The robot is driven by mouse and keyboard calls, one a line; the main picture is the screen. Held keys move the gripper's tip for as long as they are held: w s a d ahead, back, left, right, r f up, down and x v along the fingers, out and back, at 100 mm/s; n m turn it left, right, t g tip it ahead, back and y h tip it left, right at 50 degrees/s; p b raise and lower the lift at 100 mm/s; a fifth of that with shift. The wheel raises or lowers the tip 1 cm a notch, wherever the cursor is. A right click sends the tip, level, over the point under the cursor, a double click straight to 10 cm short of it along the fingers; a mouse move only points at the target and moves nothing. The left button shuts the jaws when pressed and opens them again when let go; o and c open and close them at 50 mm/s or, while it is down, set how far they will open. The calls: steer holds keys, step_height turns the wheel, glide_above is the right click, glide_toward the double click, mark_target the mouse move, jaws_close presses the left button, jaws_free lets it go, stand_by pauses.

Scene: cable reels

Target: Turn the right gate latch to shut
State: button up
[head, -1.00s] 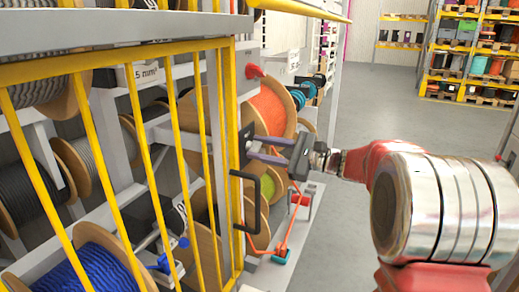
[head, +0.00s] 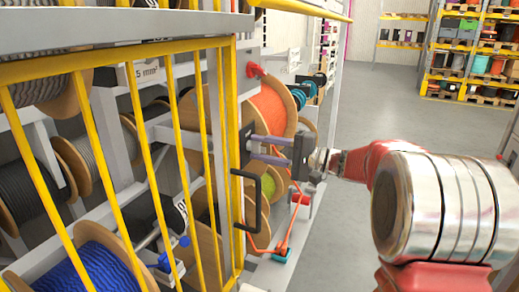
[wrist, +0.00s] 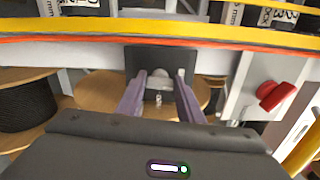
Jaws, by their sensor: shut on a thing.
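The gate (head: 232,120) is a yellow barred frame at the left in the head view. The latch's dark plate (head: 245,143) sits at its right edge, partly behind my fingers. In the wrist view the dark plate (wrist: 148,60) is straight ahead, with a small metallic latch piece (wrist: 160,78) at its middle. My gripper (head: 252,147) reaches the plate from the right. Its two purple-grey fingers (wrist: 160,95) are shut on the latch piece, one on each side. The exact contact at the fingertips is too small to see clearly.
A black handle (head: 246,205) sticks out from the gate just below the latch. A red knob (wrist: 276,95) is right of the plate. The grey floor (head: 385,115) at the right is clear.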

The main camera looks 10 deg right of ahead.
steer(key=shift+d+f+n, duration=0.15)
steer(key=shift+f+n, duration=0.05)
steer(key=shift+n, duration=0.3)
steer(key=o, duration=0.8)
steer(key=shift+o, duration=1.3)
steer(key=shift+r, duration=0.1)
steer(key=v, duration=1.3)
steer(key=shift+s+d, duration=0.25)
steer(key=shift+d, duration=0.05)
